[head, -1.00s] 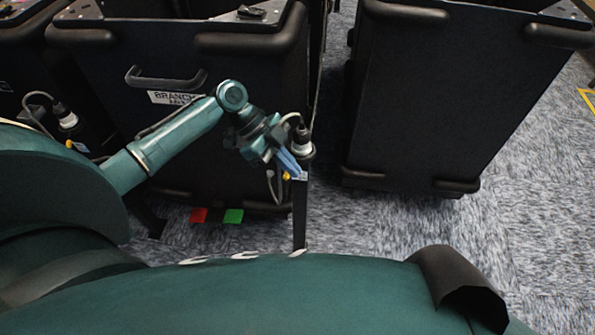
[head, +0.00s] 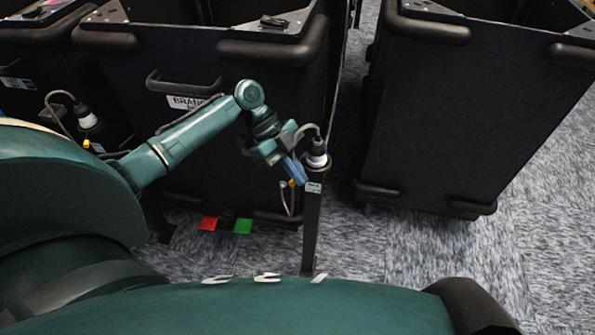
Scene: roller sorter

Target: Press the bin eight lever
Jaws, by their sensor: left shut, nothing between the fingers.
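My left gripper (head: 296,175) is shut and empty, with its blue fingers pointing down and right. It is just left of a dark post (head: 311,230) with a white-and-black cylindrical fitting (head: 317,155) and a small label on top. A small yellow piece (head: 291,183) shows by the fingertips; it may be the lever, but I cannot tell, nor whether the fingers touch it. I cannot read a bin eight mark. My right gripper is not in view.
A black bin (head: 200,60) with a handle and a partly hidden "BRANCH" label stands behind my left arm. Another black bin (head: 470,110) stands at right. Red (head: 208,223) and green (head: 243,226) tabs show low down. Grey carpet (head: 420,250) is clear at right.

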